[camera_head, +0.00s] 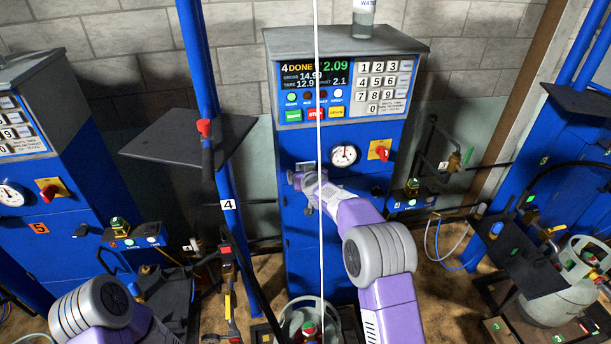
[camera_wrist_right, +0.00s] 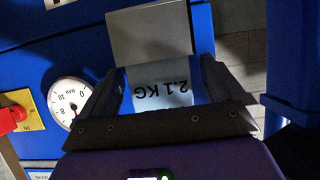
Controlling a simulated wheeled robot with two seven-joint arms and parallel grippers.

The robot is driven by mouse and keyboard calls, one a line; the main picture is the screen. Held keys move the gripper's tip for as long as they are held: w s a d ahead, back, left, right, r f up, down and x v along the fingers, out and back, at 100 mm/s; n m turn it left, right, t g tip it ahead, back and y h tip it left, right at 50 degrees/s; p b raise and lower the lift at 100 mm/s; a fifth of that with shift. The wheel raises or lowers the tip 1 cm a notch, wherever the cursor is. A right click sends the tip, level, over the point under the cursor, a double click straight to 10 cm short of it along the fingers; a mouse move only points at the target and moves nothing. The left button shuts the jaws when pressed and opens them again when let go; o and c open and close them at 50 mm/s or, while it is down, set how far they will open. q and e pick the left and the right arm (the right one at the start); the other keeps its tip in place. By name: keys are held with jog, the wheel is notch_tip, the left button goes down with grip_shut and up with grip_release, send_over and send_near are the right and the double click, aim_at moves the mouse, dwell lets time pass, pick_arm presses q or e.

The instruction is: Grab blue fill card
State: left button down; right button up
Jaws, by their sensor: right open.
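The blue fill card (camera_wrist_right: 160,84), pale blue and marked 2.1 KG, shows upside down in the right wrist view. Its far end meets a grey plate or holder (camera_wrist_right: 150,35) on the blue scale cabinet. My right gripper (camera_wrist_right: 162,72) is open, with one dark finger on each side of the card; I cannot tell if either touches it. In the head view my right gripper (camera_head: 306,182) is at the front of the middle cabinet (camera_head: 290,230), left of the gauge, and largely hides the card.
A pressure gauge (camera_head: 344,156) and a red knob on a yellow plate (camera_head: 380,150) sit right of my right gripper. A blue post (camera_head: 207,90) with a dark shelf (camera_head: 185,135) stands to the left. A gas cylinder (camera_head: 545,308) is at lower right.

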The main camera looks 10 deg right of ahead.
jog(key=c, duration=1)
